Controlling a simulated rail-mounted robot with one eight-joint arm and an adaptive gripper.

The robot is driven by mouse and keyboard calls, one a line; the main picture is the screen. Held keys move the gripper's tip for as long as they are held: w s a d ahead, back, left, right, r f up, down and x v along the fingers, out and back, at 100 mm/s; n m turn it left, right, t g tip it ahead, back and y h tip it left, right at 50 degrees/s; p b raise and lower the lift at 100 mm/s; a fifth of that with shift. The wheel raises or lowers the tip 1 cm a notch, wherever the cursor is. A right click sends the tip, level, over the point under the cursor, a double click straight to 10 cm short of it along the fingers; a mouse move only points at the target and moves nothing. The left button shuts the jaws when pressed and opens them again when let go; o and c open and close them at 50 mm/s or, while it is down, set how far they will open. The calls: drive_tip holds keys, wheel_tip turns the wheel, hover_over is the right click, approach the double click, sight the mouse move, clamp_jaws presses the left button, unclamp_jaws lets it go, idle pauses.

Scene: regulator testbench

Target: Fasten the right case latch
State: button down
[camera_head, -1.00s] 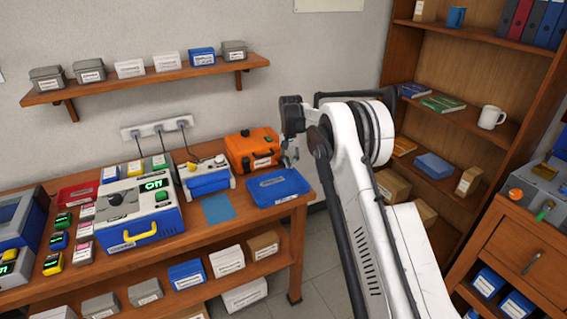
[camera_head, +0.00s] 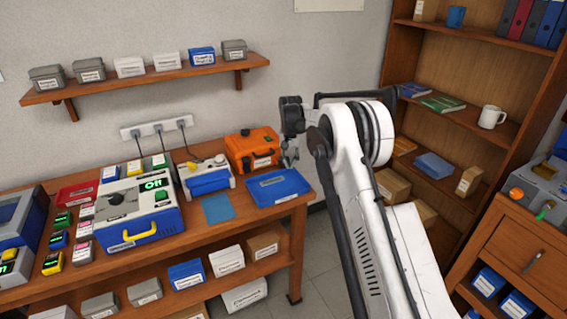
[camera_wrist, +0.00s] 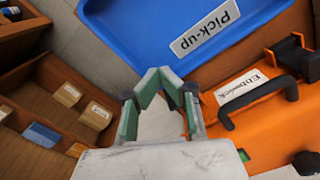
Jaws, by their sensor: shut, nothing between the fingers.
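The orange case (camera_head: 253,148) stands closed at the back right of the bench in the head view. The wrist view shows its orange face (camera_wrist: 275,128), a black handle (camera_wrist: 258,103) and a white name label (camera_wrist: 241,88). One black latch (camera_wrist: 289,54) shows at the right of the wrist view. A dark part beside my right-hand finger may be the other latch; it is partly hidden, and I cannot tell its position or contact. My gripper (camera_wrist: 160,76) is shut and empty, just left of the case in the wrist view. In the head view my gripper (camera_head: 289,157) is beside the case's right end.
A blue tray (camera_head: 278,186), labelled Pick-up, lies in front of the case. A grey and blue device (camera_head: 207,176) stands left of the case. The wooden shelf unit (camera_head: 455,125) with boxes is to the right. Floor shows between bench and shelf.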

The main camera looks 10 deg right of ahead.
sight(290, 177)
drive_tip(key=shift+f+b, duration=1.35)
drive_tip(key=shift+f, duration=0.65)
drive_tip(key=shift+w+a+r, duration=0.1)
drive_tip(key=shift+w+r, duration=0.2)
drive_tip(key=shift+r, duration=0.1)
drive_tip(key=shift+w+a+r, duration=0.1)
drive_tip(key=shift+w+r, duration=0.1)
drive_tip(key=shift+w+a+r, duration=0.15)
drive_tip(key=shift+w+r, duration=0.05)
drive_tip(key=shift+w, duration=0.1)
drive_tip(key=shift+w+a+f, duration=0.15)
drive_tip(key=shift+w+f, duration=0.15)
drive_tip(key=shift+w, duration=0.15)
drive_tip(key=shift+s+d+r+p, duration=0.2)
drive_tip(key=shift+s+r, duration=0.2)
drive_tip(key=shift+r, duration=0.35)
drive_tip(key=shift+s+d+r+p, duration=0.2)
drive_tip(key=shift+s+r, duration=0.2)
drive_tip(key=shift+r, duration=0.3)
drive_tip(key=shift+s+d+r+p, duration=0.1)
drive_tip(key=shift+s+r+p, duration=0.1)
drive_tip(key=shift+s+r, duration=0.4)
drive_tip(key=shift+s+d+r, duration=0.1)
drive_tip(key=shift+s+r, duration=0.2)
drive_tip(key=shift+r, duration=0.5)
drive_tip(key=shift+s+d+r, duration=0.1)
drive_tip(key=shift+s+r, duration=0.2)
drive_tip(key=shift+r, duration=0.5)
drive_tip(key=shift+r, duration=0.1)
